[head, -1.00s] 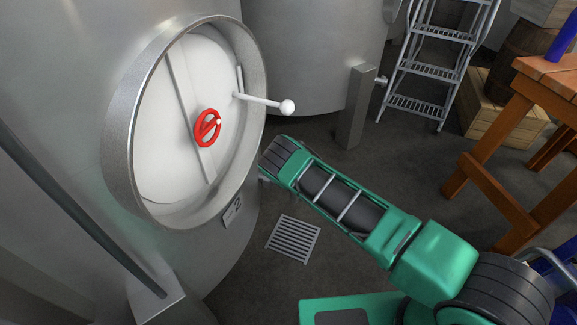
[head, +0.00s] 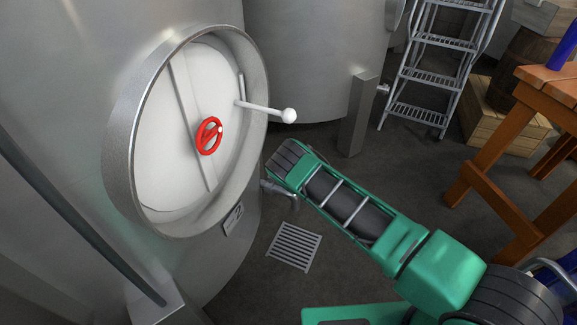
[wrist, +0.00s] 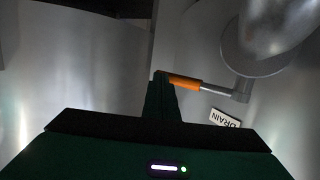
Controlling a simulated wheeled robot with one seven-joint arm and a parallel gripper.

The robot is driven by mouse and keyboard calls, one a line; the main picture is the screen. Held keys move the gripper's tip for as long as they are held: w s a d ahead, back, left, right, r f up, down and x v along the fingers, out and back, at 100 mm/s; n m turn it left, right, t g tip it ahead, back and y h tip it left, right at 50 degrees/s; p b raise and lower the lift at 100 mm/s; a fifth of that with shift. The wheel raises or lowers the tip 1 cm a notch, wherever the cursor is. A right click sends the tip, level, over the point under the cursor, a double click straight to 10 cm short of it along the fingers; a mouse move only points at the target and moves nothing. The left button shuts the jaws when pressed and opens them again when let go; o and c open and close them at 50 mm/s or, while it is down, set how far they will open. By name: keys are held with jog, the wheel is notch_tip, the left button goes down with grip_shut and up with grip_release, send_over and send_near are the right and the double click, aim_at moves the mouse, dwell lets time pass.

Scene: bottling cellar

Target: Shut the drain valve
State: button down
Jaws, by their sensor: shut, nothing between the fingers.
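The drain valve's lever shows in the wrist view, with an orange grip (wrist: 182,82) on a thin grey rod. The rod runs right to a joint at the valve's grey pipe (wrist: 255,60). A white label reading DRAIN (wrist: 225,118) is upside down below the rod. My gripper (wrist: 161,78) is shut and empty. Its fingertips overlap the left end of the orange grip; I cannot tell whether they touch it. In the head view part of the pipe (head: 284,192) shows beside my arm's end, low on the tank. My fingers and the lever are hidden there.
The tank (head: 70,70) has a round hatch (head: 180,100) with a red handwheel (head: 209,136) and a white-knobbed handle (head: 288,115) jutting out. A floor grate (head: 293,246) lies below. A grey post (head: 356,115), ladder (head: 430,70) and wooden table (head: 550,75) stand right.

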jog(key=shift+a+r, duration=0.15)
jog(key=s+d+r, duration=0.2)
jog(key=s+d, duration=0.4)
jog(key=d, duration=0.6)
jog(key=shift+d+r, duration=0.15)
jog(key=shift+d, duration=0.15)
jog(key=shift+w, duration=0.1)
